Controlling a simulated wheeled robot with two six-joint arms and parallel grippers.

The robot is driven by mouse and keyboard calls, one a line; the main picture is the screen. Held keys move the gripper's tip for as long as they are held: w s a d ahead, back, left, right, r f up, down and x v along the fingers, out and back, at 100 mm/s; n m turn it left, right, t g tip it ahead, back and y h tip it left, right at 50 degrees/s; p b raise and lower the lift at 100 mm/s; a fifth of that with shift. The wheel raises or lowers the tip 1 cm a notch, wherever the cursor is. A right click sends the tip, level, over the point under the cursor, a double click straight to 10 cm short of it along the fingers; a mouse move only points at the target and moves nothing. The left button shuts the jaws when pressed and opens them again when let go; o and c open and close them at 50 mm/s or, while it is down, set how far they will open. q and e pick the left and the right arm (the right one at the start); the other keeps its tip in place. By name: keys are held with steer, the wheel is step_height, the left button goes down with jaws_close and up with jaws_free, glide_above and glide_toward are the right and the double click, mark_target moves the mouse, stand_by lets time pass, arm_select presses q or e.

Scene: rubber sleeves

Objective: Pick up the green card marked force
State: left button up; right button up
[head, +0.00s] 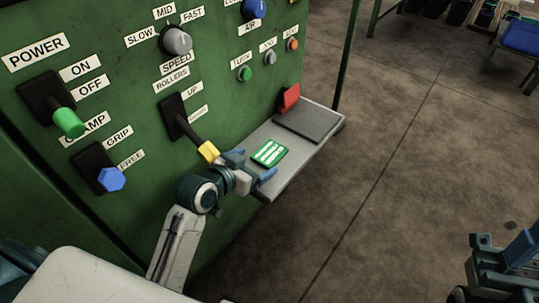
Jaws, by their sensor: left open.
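The green card (270,153) lies on the grey shelf of the green machine. It carries rows of white marks that are too small to read. My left gripper (253,166) is open beside the card, with its blue fingers pointing toward the card's near left side. It does not appear to hold anything. My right gripper (505,252) is at the lower right edge, away from the shelf, partly cut off by the frame.
A dark grey pad (309,123) and a red block (289,98) sit farther back on the shelf (262,192). A yellow-tipped lever (208,151) juts from the panel close to my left gripper. Green (68,122) and blue (111,179) handles also protrude. Open floor lies right.

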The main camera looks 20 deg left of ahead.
mark_target(269, 153)
arm_select(q)
steer(key=b+x, duration=0.1)
steer(key=x, duration=0.3)
steer(key=shift+w+d+r, duration=0.1)
steer(key=shift+w+d, duration=0.05)
steer(key=shift+w, duration=0.05)
steer(key=c, duration=1.1)
steer(key=shift+o, duration=0.2)
steer(key=shift+r, duration=0.15)
